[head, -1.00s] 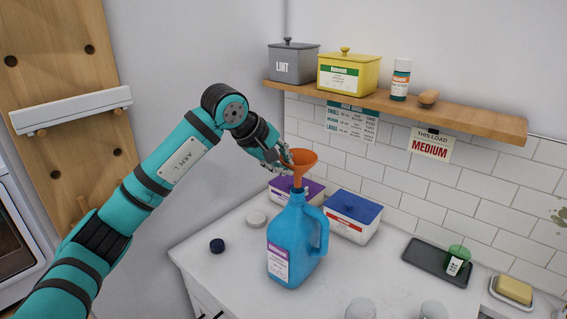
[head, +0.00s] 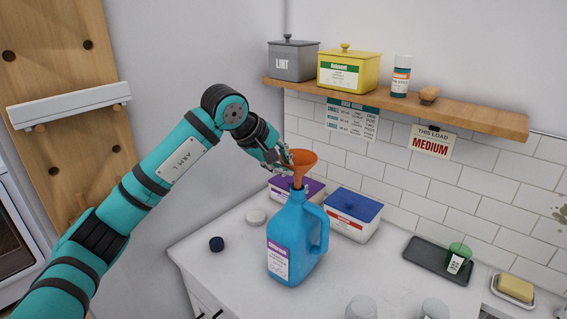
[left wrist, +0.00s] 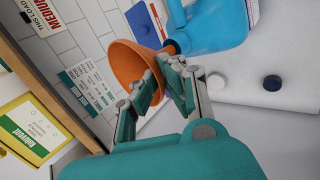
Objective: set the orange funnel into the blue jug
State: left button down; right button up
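The orange funnel (head: 301,160) stands wide end up at the mouth of the blue jug (head: 290,245), its narrow end down in the opening. The jug stands on the white counter with its handle to the right. In the left wrist view the funnel (left wrist: 132,72) lies beside my fingers, its neck meeting the jug (left wrist: 215,25). My left gripper (head: 281,158) is at the left side of the funnel, fingers slightly apart and close to its wall; it also shows in the left wrist view (left wrist: 166,78). Whether a fingertip still touches the funnel is hard to see. My right gripper is not in view.
Behind the jug are a blue-lidded tub (head: 353,215) and a purple-lidded tub (head: 310,188). A dark cap (head: 217,244) and a pale cap (head: 256,217) lie left. A grey tray (head: 425,262) with a green cup is right. A wooden shelf (head: 460,120) hangs above.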

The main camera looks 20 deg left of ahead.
pick_arm(q)
jog(key=shift+f+b, duration=1.35)
jog(key=shift+f, duration=0.4)
jog(key=c, duration=1.4)
grip_release()
